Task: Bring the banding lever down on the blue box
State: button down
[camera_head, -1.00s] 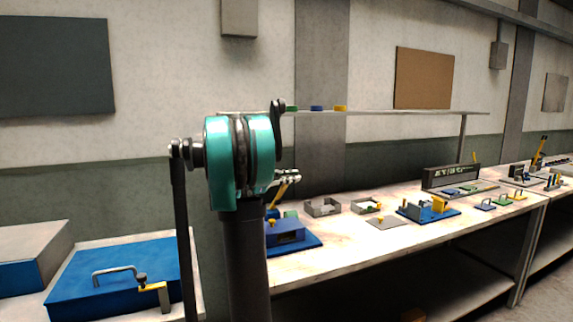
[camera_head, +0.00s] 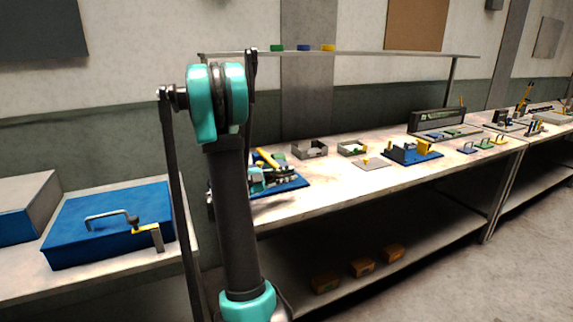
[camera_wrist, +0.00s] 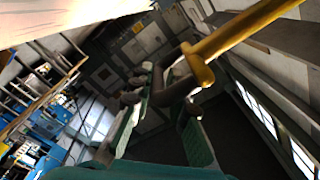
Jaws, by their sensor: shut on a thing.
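The yellow banding lever (camera_head: 265,158) slants up and left above a blue fixture (camera_head: 297,186) at the near left end of the bench. In the wrist view the lever (camera_wrist: 240,35) comes in from the upper right and its end lies at my fingertips. My gripper (camera_wrist: 163,92) is shut on the lever; the exact contact is partly hidden by the fingers. In the head view my gripper (camera_head: 268,178) is low over the fixture, partly behind my arm. The small blue box on the fixture is mostly hidden by my gripper and arm.
A large blue case (camera_head: 115,225) with a handle stands on the left table. Grey trays (camera_head: 310,149) and a blue-and-yellow fixture (camera_head: 413,152) stand farther right on the bench (camera_head: 330,190). A thin shelf (camera_head: 350,54) runs above. Brown blocks (camera_head: 361,267) lie underneath.

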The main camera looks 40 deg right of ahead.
jog(key=shift+f, duration=0.65)
jog(key=c, duration=1.8)
grip_release()
jog(key=shift+o, duration=1.2)
jog(key=shift+w+f, duration=0.1)
jog(key=shift+w, duration=0.05)
jog(key=v, duration=1.2)
